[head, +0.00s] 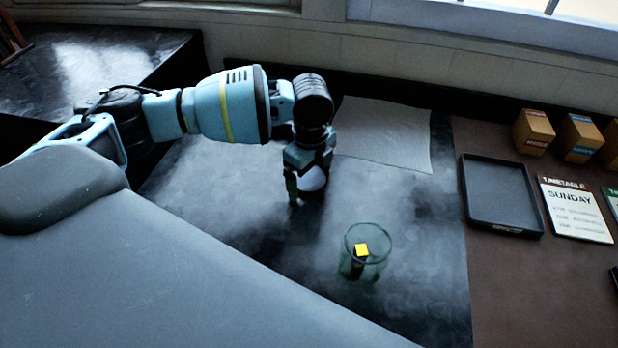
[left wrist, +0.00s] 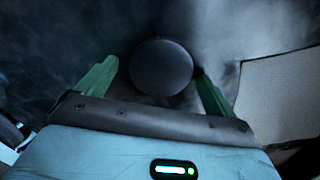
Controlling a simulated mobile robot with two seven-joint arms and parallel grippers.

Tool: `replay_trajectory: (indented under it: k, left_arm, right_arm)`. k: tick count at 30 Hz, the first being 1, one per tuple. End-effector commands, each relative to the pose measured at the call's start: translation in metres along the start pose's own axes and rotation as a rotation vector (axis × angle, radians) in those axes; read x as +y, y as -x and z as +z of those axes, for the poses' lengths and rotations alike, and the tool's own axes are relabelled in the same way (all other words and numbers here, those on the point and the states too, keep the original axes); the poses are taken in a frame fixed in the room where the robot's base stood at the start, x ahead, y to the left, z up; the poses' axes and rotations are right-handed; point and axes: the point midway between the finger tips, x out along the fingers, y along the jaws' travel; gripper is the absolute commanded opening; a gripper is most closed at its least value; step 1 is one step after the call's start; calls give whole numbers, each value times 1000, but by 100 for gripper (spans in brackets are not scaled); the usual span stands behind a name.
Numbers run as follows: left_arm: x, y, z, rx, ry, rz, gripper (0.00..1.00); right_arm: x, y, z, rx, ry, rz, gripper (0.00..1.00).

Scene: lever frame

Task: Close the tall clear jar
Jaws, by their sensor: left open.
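The clear jar (head: 380,262) stands open at the top on the dark table, with a dark, yellow-topped block (head: 361,250) inside. My left gripper (head: 306,192) is behind and left of the jar, apart from it, pointing down near the table. In the left wrist view its green fingers are open, on either side of a dark round disc (left wrist: 161,66) that may be a lid. A pale rounded piece (head: 313,179) shows at the gripper in the head view; I cannot tell what it is. My right gripper is not in view.
A light sheet (head: 383,135) lies behind the gripper and also shows in the left wrist view (left wrist: 278,95). On the brown surface at right are a black tray (head: 502,196), a timetable card (head: 575,211) and several wooden blocks (head: 534,132). The table around the jar is clear.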

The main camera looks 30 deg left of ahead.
Motion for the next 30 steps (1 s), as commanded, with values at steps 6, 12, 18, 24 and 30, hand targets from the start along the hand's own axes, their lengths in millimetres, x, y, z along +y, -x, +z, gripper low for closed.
replay_trajectory:
  k: [6,12,18,24,30]
  left_arm:
    - [0,0,0,0,-1,-1,93]
    - [0,0,0,0,-1,-1,77]
    - [0,0,0,0,-1,-1,51]
    - [0,1,0,0,-1,-1,45]
    - [0,5,0,0,-1,-2,45]
  right_arm:
    - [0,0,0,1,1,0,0]
    - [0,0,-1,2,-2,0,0]
    - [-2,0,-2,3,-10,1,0]
    - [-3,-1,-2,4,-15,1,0]
    - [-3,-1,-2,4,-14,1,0]
